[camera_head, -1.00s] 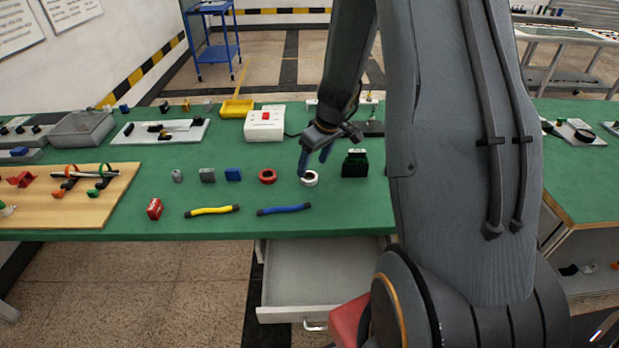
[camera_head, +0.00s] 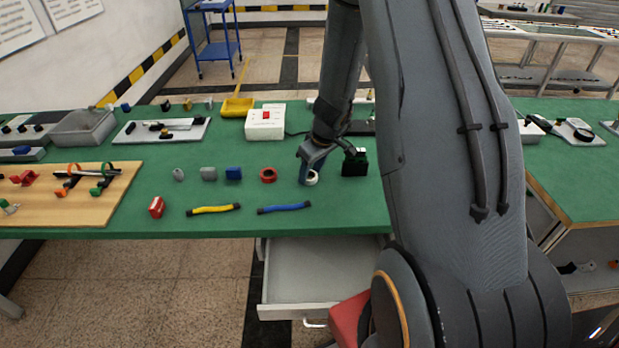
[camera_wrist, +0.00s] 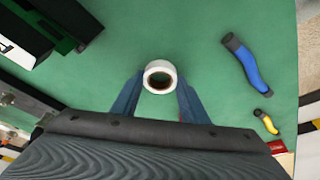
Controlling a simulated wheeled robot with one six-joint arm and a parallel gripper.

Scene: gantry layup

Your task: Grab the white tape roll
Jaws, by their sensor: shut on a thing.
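The white tape roll (camera_head: 312,179) lies on the green table, in the row of small items. It also shows in the wrist view (camera_wrist: 160,66), between the ends of my blue fingers. My gripper (camera_head: 308,176) points down at the table and is shut on the white tape roll, one finger on each side of it in the wrist view (camera_wrist: 159,88). The roll appears to rest on the table surface. Part of the roll is hidden behind a finger in the head view.
A red tape roll (camera_head: 268,175) lies just left, and a black-green block (camera_head: 355,163) stands just right. Blue (camera_head: 284,208) and yellow (camera_head: 213,210) handled pieces lie nearer the front edge. A white box with a red switch (camera_head: 265,124) stands behind. A drawer (camera_head: 318,280) hangs open below.

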